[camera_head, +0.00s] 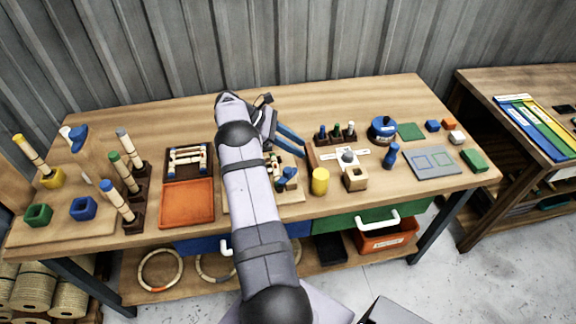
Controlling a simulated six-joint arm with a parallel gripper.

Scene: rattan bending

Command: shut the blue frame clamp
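A wooden board (292,196) lies at the front middle of the bench, partly hidden behind my arm. On it stand pale rattan pieces and small blue and green parts. A blue part (288,174) on this board looks like the blue frame clamp. It is small and partly covered, so I cannot tell how far its jaw stands open. My gripper (302,151) hangs above and behind the board, its blue fingers pointing down to the right. It appears apart from the blue part, and nothing shows between the fingers. The finger gap is too small to read.
An orange tray (187,203) and a dark tray with a rattan frame lie left of my arm. A yellow cylinder (320,181), a wooden block (355,179) and a blue peg (391,155) stand to the right. Upright rattan posts crowd the left end.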

